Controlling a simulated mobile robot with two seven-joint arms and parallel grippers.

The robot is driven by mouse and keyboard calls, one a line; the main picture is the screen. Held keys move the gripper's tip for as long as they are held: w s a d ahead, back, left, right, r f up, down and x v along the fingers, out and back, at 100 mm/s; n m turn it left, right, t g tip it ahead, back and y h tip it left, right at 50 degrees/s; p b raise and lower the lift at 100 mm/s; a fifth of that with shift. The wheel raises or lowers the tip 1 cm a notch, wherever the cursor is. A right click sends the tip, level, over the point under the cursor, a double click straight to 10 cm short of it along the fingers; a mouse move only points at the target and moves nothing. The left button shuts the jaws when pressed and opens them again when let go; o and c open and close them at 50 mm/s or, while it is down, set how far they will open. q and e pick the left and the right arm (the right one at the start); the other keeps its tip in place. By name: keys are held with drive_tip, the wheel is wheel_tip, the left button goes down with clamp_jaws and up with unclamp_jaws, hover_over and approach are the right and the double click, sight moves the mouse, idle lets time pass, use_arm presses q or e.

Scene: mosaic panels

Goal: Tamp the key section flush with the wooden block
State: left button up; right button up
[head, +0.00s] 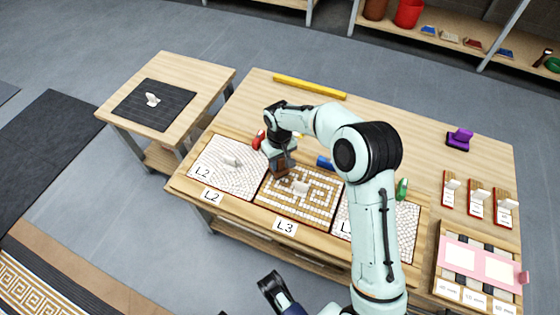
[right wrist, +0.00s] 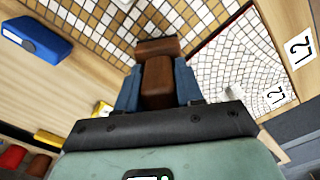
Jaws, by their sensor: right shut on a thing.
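The key section is the tan and white mosaic panel (head: 318,213) marked L3, with a meander pattern; it fills the top of the right wrist view (right wrist: 88,38). The brown wooden block (head: 281,169) is in my right gripper (head: 277,155), which is shut on it over the panel's far left corner. In the right wrist view the block (right wrist: 158,78) sits between the blue fingers, its wider end toward the tiles. I cannot tell whether it touches them. A dark part, seemingly my left gripper (head: 272,284), shows at the bottom edge; its jaws are unclear.
A white mosaic panel (head: 218,178) marked L2 lies left of the key section; another white panel (head: 405,235) lies right, partly behind my arm. A blue object (head: 324,162) and a red one (head: 258,138) are near the block. A yellow bar (head: 310,87) lies at the back.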

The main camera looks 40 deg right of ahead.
drive_tip(key=shift+r+p, duration=1.75)
drive_tip(key=shift+r, duration=0.9)
